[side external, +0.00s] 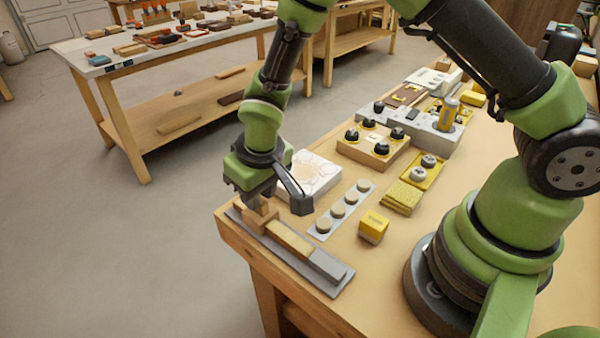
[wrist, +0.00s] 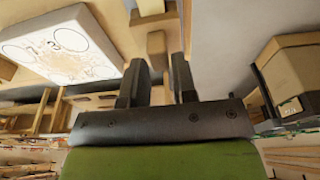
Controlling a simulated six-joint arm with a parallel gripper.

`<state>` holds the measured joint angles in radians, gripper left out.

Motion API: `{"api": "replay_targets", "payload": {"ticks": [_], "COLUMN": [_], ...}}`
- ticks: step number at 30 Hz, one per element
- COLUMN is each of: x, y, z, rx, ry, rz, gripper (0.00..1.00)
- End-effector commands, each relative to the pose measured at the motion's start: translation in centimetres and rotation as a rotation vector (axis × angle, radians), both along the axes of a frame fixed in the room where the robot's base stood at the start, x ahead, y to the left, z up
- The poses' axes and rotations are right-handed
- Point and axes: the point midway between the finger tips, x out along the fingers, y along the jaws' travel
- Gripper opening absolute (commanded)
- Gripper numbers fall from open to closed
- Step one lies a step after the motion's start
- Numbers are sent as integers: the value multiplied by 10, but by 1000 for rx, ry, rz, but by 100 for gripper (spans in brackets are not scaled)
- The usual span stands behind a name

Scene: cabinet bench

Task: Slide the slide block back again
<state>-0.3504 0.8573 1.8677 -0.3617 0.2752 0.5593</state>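The wooden slide block (side external: 262,215) sits at the far left end of a grey rail (side external: 331,282) near the bench's front corner. A pale wooden strip (side external: 290,238) lies along the rail to its right. My gripper (side external: 258,196) points down right at the block, its fingers partly hidden there. In the wrist view, the two dark fingers of my gripper (wrist: 158,82) stand apart with a narrow wooden piece (wrist: 156,44) in line with the gap. I cannot tell whether the fingers press on it.
A white patterned box (side external: 317,172) stands just behind my gripper. A grey strip with several round buttons (side external: 337,211) and a yellow block (side external: 373,227) lie to the right. Boxes with black knobs (side external: 372,149) stand further back. The bench edge is close on the left.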

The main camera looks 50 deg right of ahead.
Motion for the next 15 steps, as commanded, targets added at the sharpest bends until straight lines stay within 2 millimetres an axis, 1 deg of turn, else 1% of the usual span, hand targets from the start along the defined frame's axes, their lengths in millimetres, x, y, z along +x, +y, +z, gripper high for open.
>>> {"api": "replay_targets", "payload": {"ticks": [8,15], "x": [0,0], "y": [0,0], "z": [1,6], "rx": [0,0], "ry": [0,0], "rz": [0,-1], "gripper": [25,25]}}
